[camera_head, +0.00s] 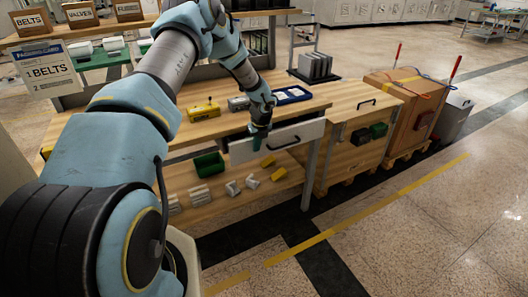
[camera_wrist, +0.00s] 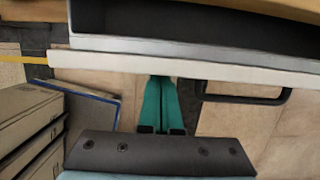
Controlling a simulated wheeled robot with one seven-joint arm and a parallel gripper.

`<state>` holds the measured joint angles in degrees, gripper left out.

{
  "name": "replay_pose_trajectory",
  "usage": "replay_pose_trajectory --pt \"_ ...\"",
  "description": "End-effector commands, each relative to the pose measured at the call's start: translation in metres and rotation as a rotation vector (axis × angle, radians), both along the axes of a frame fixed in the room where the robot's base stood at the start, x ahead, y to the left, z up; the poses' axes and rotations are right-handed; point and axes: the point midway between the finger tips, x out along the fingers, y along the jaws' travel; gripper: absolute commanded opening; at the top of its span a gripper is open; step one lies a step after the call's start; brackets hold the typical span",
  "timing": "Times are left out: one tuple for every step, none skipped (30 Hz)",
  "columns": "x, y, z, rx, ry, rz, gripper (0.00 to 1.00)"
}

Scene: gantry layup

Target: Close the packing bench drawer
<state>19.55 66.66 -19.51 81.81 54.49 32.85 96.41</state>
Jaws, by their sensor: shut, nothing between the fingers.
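The packing bench drawer (camera_head: 300,133) has a white front with a dark bar handle (camera_head: 281,146), under the wooden bench top. It stands partly open: the wrist view shows a dark gap behind the drawer's white front edge (camera_wrist: 210,68). The handle also shows in the wrist view (camera_wrist: 245,100), to the right of the fingers. My gripper (camera_head: 256,145) is at the left part of the drawer front. Its teal fingers (camera_wrist: 162,82) are shut together and empty, with their tips at the front panel, left of the handle. I cannot tell whether they touch it.
A green bin (camera_head: 208,164) and several small parts lie on the lower shelf. A wooden cabinet (camera_head: 350,150) stands right of the drawer. The floor in front is open.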

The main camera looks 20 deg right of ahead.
Motion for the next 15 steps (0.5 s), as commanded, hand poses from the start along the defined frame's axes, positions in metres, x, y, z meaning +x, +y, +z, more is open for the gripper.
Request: replay_pose_trajectory --pt "0.007 0.002 0.000 -0.001 0.000 0.004 0.00" --pt "0.010 0.002 0.000 -0.001 0.000 0.004 0.00" --pt "0.013 0.003 0.000 -0.002 -0.001 0.004 0.00" --pt "0.016 0.003 0.000 -0.001 0.000 0.002 0.00" --pt "0.017 0.004 -0.001 0.000 0.000 0.001 0.00" --pt "0.019 0.004 -0.001 0.000 0.000 0.002 0.00" --pt "0.020 0.004 -0.001 0.000 0.000 0.002 0.00" --pt "0.021 0.004 0.000 0.000 0.000 0.001 0.00" --pt "0.022 0.004 0.000 0.000 0.001 0.001 0.00" --pt "0.023 0.004 0.000 0.000 0.001 0.000 0.00" --pt "0.023 0.004 0.000 0.000 0.001 0.000 0.00" --pt "0.023 0.004 0.000 0.000 0.001 0.000 0.00" --pt "0.023 0.004 0.000 0.000 0.001 0.000 0.00" --pt "0.023 0.004 0.000 0.000 0.001 0.000 0.00" --pt "0.023 0.004 0.000 0.000 0.001 0.000 0.00"
